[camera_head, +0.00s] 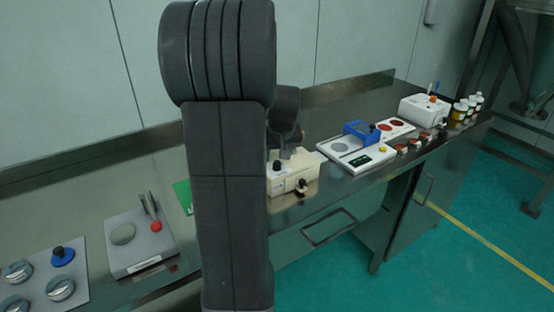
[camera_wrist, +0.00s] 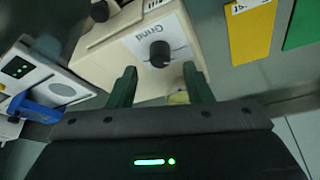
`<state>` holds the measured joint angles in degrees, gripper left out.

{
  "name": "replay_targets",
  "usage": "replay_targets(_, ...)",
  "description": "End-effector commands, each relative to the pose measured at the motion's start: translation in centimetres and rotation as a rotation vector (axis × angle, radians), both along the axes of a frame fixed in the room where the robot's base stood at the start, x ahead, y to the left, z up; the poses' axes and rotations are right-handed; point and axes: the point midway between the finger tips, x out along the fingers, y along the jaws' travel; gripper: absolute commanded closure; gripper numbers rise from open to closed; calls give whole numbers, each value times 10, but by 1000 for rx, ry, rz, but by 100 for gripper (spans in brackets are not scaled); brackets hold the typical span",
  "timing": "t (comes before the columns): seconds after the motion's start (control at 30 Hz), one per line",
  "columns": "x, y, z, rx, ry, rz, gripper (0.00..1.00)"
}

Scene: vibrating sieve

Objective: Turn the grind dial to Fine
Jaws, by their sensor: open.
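The grind dial (camera_wrist: 160,53) is a black round knob on a white label reading "Grind" in the wrist view. It sits on a cream-coloured machine (camera_wrist: 104,62). The machine also shows in the head view (camera_head: 301,172), partly hidden behind my arm. My gripper (camera_wrist: 157,72) is open, with its two dark green fingers pointing toward the dial, one on either side of it in the picture. I cannot tell whether the fingers touch anything; nothing is seen between them but the dial and panel. The dial's setting marks are too small to read.
A white scale (camera_head: 352,156) with a blue item (camera_head: 360,131) stands right of the machine. Farther right are a white box (camera_head: 425,109) and several bottles. To the left are a grey device with a red-knobbed lever (camera_head: 140,240) and a panel of knobs (camera_head: 44,278). Yellow (camera_wrist: 251,32) and green cards lie nearby.

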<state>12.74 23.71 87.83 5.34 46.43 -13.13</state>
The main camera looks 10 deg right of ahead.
Motion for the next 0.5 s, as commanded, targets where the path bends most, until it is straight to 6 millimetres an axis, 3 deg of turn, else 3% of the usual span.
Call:
replay_targets(0.2, 10, 0, -25, 1, 1, 0, 54)
replay_targets(0.5, 13, 0, -31, 0, -1, 0, 54)
